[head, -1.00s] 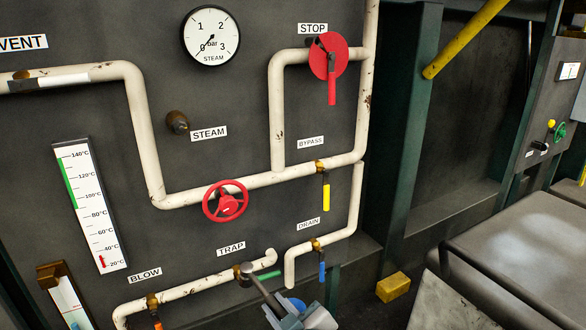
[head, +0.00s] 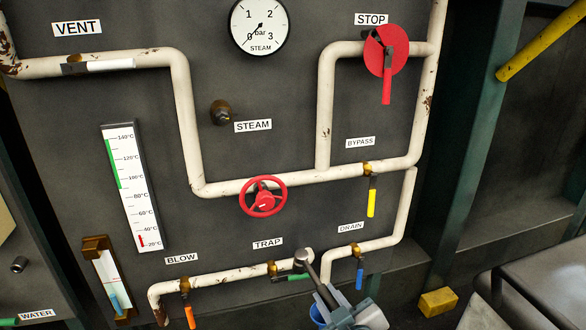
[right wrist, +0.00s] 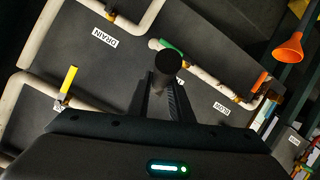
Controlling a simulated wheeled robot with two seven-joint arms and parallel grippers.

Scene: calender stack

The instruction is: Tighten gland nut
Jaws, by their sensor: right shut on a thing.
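My right gripper (head: 328,297) is low in the head view, in front of the pipes between the TRAP and DRAIN labels. It is shut on a dark tool with a round head (head: 301,257); the tool's head also shows above the fingers in the right wrist view (right wrist: 167,62). The tool overlaps the lower pipe in the picture; I cannot tell whether it touches anything. A red handwheel (head: 263,197) sits on the white pipe. A brown-brass fitting (head: 220,112) is left of the STEAM label. I cannot make out which part is the gland nut. My left gripper is out of view.
The panel carries a steam gauge (head: 260,26), a red STOP lever (head: 387,75), a yellow BYPASS handle (head: 372,203), a blue DRAIN handle (head: 360,278) and an orange BLOW handle (head: 190,315). A yellow block (head: 438,302) lies at the lower right. A blue round thing (head: 318,314) is beside the gripper.

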